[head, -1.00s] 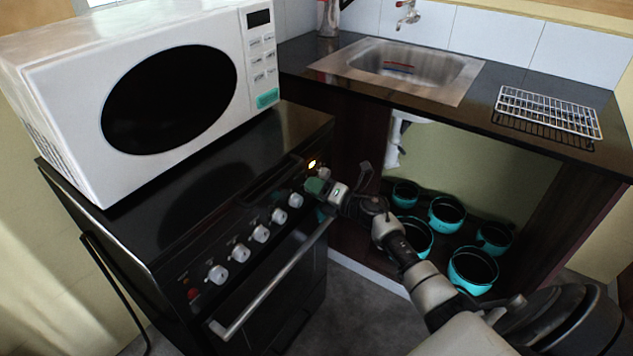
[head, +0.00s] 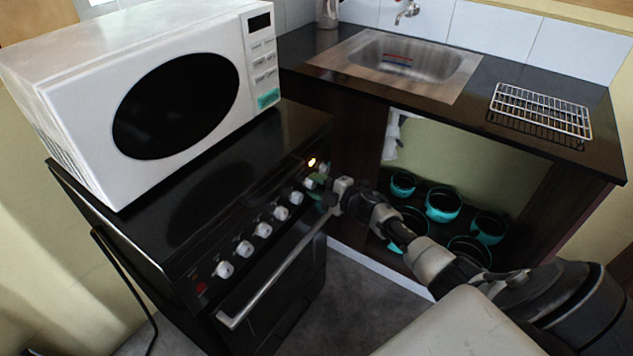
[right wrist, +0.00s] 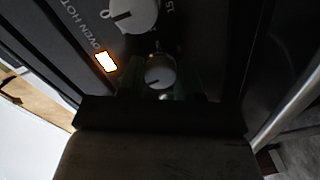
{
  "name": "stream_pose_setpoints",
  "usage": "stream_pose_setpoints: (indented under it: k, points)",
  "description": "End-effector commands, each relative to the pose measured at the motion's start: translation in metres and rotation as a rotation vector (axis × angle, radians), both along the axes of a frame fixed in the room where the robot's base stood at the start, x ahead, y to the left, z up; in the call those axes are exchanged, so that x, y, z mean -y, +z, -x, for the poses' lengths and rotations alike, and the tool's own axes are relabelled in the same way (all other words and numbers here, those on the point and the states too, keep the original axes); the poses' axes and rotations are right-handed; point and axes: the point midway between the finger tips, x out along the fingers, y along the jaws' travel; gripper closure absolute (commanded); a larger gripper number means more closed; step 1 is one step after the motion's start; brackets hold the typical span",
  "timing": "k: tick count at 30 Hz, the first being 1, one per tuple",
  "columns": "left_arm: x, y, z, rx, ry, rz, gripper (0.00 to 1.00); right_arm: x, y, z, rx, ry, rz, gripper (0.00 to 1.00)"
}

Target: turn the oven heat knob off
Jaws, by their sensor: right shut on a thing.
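The black oven has a slanted front panel with a row of white knobs, one of them this near knob (head: 264,230). My right gripper (head: 318,181) is at the panel's far right end. In the right wrist view, its dark fingers (right wrist: 160,84) are shut on a small white knob (right wrist: 160,71), one finger on each side. A larger white knob (right wrist: 133,14) with a dark pointer line sits just beyond, near a "0" mark. I cannot read the held knob's label. An indicator light (head: 311,162) glows; in the right wrist view (right wrist: 106,62) it is beside "OVEN HOT". My left gripper is not in view.
A white microwave (head: 150,100) stands on the stove top. An oven handle bar (head: 275,278) runs below the knobs. To the right are a sink (head: 405,65), a wire rack (head: 540,112) on the counter, and several teal pots (head: 443,204) beneath.

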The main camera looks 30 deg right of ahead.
Motion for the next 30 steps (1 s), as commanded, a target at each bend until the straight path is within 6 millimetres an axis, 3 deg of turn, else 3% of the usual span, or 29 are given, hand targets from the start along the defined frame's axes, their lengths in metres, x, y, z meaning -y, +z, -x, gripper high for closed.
stream_pose_setpoints:
  k: [12,29,30]
  points:
    - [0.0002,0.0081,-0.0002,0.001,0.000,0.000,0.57,0.0015,-0.0002,0.0000,-0.077,-0.003,-0.179,0.89]
    - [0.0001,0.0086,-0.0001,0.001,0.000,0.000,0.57,0.0012,-0.0008,0.0001,-0.087,-0.002,-0.209,0.89]
    - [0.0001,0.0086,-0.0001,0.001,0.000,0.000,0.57,0.0012,-0.0008,0.0001,-0.087,-0.002,-0.209,0.62]
